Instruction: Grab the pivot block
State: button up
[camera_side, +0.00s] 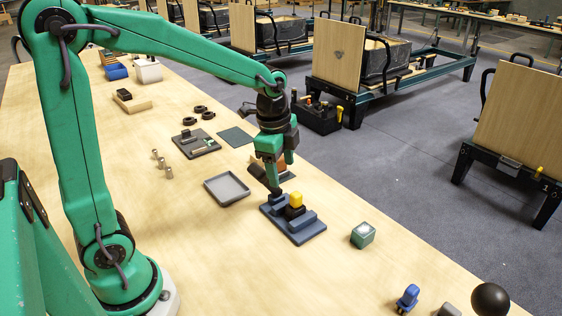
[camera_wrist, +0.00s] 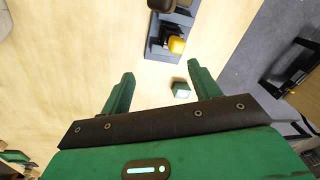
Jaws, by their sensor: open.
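My gripper (camera_side: 280,178) is open and empty, just above and behind a blue-grey fixture (camera_side: 307,236) on the bench. In the fixture sits a dark block (camera_side: 293,212) with a yellow piece (camera_side: 295,199) on top. I cannot tell for certain which part is the pivot block. In the wrist view my gripper (camera_wrist: 161,75) has its two green fingers spread apart. The yellow piece (camera_wrist: 177,45) and the fixture (camera_wrist: 159,50) show beyond the fingertips. A small green block with a pale top (camera_wrist: 181,89) shows between the fingers, farther below; it also shows in the side view (camera_side: 363,235), right of the fixture.
A grey tray (camera_side: 227,188) lies left of the fixture. Small metal cylinders (camera_side: 162,163), black rings (camera_side: 203,113) and a dark plate with parts (camera_side: 197,145) lie farther back. A blue clamp-like part (camera_side: 408,298) and black ball (camera_side: 490,299) are front right.

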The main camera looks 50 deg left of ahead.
aim_at(297, 194)
jog(key=w+f+m, duration=0.1)
jog(key=f, duration=0.1)
jog(key=w+f+m+g, duration=0.1)
jog(key=w+f+m, duration=0.1)
jog(key=f, duration=0.1)
jog(key=w+f+m, duration=0.2)
jog(key=f, duration=0.1)
jog(key=shift+w+a+g, duration=0.1)
jog(key=shift+w+g, duration=0.15)
jog(key=shift+g, duration=0.05)
jog(key=shift+f, duration=0.1)
jog(key=shift+f, duration=1.2)
jog(key=shift+f, duration=0.1)
jog(key=shift+s+a+f, duration=0.1)
jog(key=shift+f, duration=1.15)
jog(key=shift+s+a+f, duration=0.1)
jog(key=shift+f, duration=1.1)
jog(key=shift+c, duration=0.4)
jog(key=c, duration=1)
